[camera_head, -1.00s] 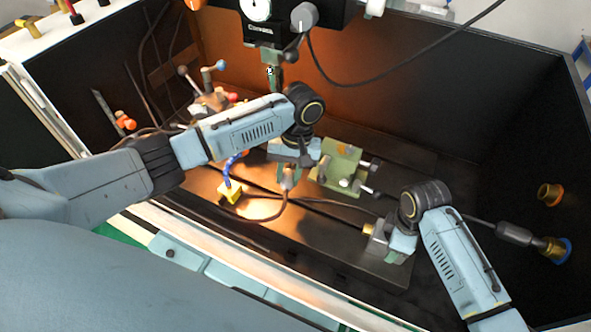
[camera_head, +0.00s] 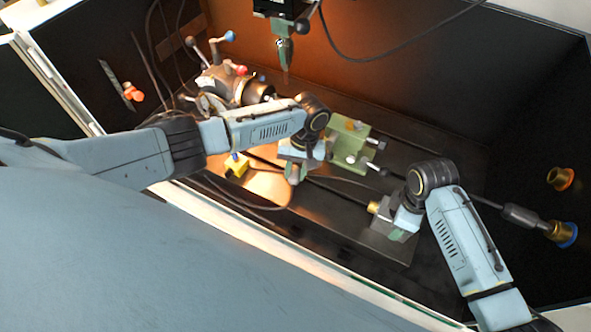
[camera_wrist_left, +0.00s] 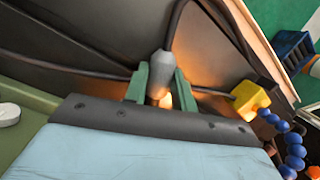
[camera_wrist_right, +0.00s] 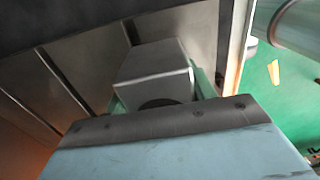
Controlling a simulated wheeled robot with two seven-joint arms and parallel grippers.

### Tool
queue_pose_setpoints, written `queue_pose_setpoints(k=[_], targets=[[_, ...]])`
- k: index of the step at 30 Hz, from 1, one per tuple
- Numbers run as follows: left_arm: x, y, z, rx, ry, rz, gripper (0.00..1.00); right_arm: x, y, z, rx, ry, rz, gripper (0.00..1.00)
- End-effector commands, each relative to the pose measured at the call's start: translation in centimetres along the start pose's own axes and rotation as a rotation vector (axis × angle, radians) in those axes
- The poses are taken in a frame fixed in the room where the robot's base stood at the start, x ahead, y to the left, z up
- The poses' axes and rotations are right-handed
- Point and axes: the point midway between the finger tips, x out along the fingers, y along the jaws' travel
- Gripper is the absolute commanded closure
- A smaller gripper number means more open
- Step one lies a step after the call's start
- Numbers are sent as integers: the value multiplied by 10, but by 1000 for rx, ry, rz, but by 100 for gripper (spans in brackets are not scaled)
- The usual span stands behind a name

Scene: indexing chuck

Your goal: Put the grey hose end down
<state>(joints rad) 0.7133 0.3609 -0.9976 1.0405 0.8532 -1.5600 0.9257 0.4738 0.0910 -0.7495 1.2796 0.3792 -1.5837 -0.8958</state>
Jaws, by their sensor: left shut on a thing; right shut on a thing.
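The grey hose end (camera_wrist_left: 161,70) is a rounded grey piece between the green fingers of my left gripper (camera_wrist_left: 161,85), which is shut on it. In the head view my left gripper (camera_head: 295,175) is low over the dark bed, left of the green vise (camera_head: 350,146). A dark hose (camera_head: 255,205) curves up to it from the left. My right gripper (camera_head: 397,225) is shut on a grey block (camera_wrist_right: 155,72) on the bed's right side; a brass fitting (camera_head: 374,207) shows at the block's left. Whether the hose end touches the bed is unclear.
A yellow block (camera_head: 236,165) with a blue segmented hose (camera_wrist_left: 287,140) lies left of my left gripper. The indexing chuck (camera_head: 250,90) stands behind my left arm. A spindle (camera_head: 283,50) hangs at the back. Bare bed (camera_head: 325,225) lies between my grippers.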

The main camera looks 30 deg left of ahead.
Motion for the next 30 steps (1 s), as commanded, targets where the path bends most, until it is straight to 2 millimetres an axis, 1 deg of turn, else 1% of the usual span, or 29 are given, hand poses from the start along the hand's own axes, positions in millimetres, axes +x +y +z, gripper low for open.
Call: queue_pose_setpoints(k=[1, 10, 11, 12, 13, 17, 20, 23, 30], targets=[[2, 0, 0, 0, 0, 0, 100, 3, -1, 2, 1, -6, -4, 73], [12, 2, -1, 0, -1, 0, 100, 2, -1, 2, 1, -4, -4, 73], [13, 2, -1, 0, -1, 0, 73, 2, -1, 2, 1, -4, -3, 73], [14, 2, -1, 0, -1, -1, 68, 2, -1, 1, 0, -3, -3, 73], [14, 2, 0, 0, -2, -1, 65, 2, -1, 1, 0, -3, -2, 73], [15, 1, 0, 1, -3, -3, 65, 1, 0, 0, 0, -1, -1, 73], [12, 0, 1, 1, -2, -4, 65, 1, 0, 0, 0, -1, 0, 73], [1, 0, 2, 3, -1, -2, 65, 1, 0, 0, 0, 0, 1, 73], [-58, 1, 0, 2, 1, 1, 65, 1, 0, 0, 0, -1, -1, 73]])
